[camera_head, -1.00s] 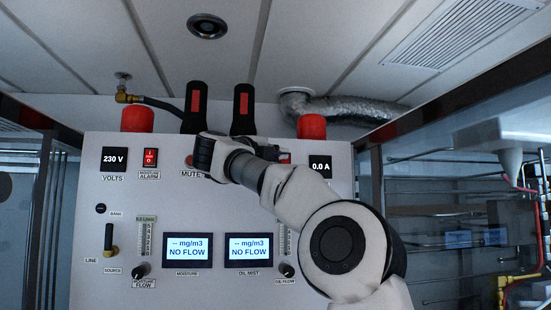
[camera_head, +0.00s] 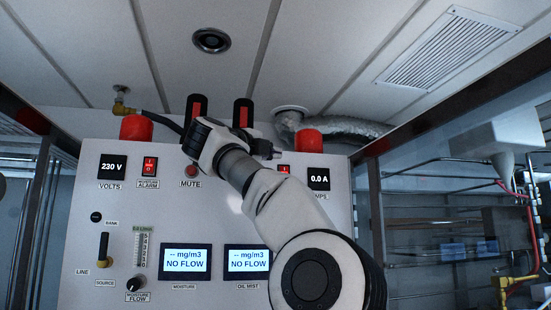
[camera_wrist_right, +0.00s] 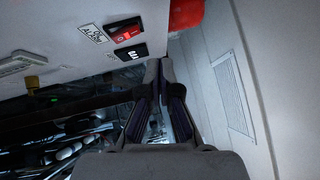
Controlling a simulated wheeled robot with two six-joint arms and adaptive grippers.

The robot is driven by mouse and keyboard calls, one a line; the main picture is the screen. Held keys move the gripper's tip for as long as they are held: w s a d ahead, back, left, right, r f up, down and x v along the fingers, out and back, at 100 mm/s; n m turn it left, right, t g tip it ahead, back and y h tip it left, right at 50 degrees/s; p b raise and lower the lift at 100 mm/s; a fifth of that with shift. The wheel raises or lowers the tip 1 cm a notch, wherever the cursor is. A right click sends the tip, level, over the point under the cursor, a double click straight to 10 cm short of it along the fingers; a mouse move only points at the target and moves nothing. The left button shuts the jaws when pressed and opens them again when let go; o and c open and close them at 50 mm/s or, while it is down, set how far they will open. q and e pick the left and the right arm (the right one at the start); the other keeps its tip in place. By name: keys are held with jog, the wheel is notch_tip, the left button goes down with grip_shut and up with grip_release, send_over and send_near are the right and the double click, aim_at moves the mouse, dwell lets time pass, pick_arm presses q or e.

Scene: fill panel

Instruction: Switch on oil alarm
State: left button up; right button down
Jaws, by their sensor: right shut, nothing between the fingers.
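The oil alarm switch (camera_head: 284,169) is a small red rocker in a black frame on the white panel, left of the 0.0 A display. It shows larger in the right wrist view (camera_wrist_right: 126,33), beside its label (camera_wrist_right: 92,33). I cannot tell its on or off position. My right gripper (camera_head: 272,151) is in front of the panel, just above and left of the switch in the head view. Its fingers (camera_wrist_right: 160,66) are shut and empty, and they appear apart from the switch. My right arm hides the label and part of the panel. My left gripper is not in view.
The panel (camera_head: 75,225) also carries the moisture alarm switch (camera_head: 149,167), the mute button (camera_head: 191,171) and two NO FLOW screens (camera_head: 185,260). Red lamps (camera_head: 136,128) and black-and-red handles (camera_head: 196,106) stand along its top. A metal rack is to the right.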

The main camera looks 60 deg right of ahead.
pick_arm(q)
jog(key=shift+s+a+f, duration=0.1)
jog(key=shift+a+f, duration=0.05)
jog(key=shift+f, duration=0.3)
pick_arm(e)
jog(key=w+a, duration=0.1)
jog(key=a, duration=0.6)
jog(key=shift+w+r, duration=0.25)
jog(key=shift+r, duration=0.1)
jog(key=shift+s+a, duration=0.1)
jog(key=shift+s, duration=0.05)
